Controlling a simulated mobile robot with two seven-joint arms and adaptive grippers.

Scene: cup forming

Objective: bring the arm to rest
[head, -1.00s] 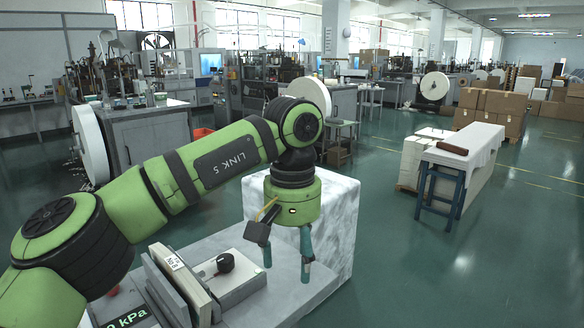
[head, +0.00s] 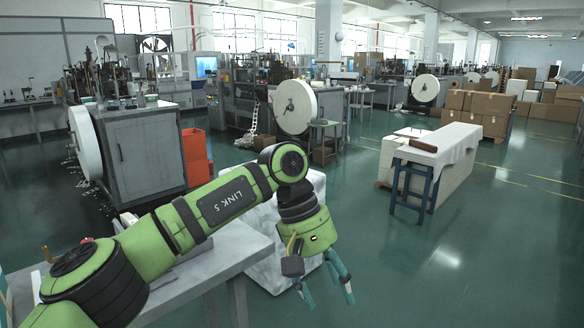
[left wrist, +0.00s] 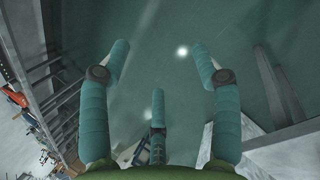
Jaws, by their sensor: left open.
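My left arm comes in from the left in the head view. Its left gripper (head: 328,290) hangs down in front of the pale marbled block (head: 262,262), over the green floor. The teal fingers are spread apart with nothing between them. In the left wrist view the gripper (left wrist: 158,85) shows several teal fingers, wide open and empty, with floor beyond. My right gripper is not in either view.
A grey table (head: 215,262) stands at the lower left, partly hidden by my arm. Orange bins (head: 196,158) stand behind my arm. A blue trestle (head: 412,190) and a white-covered stack (head: 450,165) are to the right. Open floor (head: 450,270) lies at the lower right.

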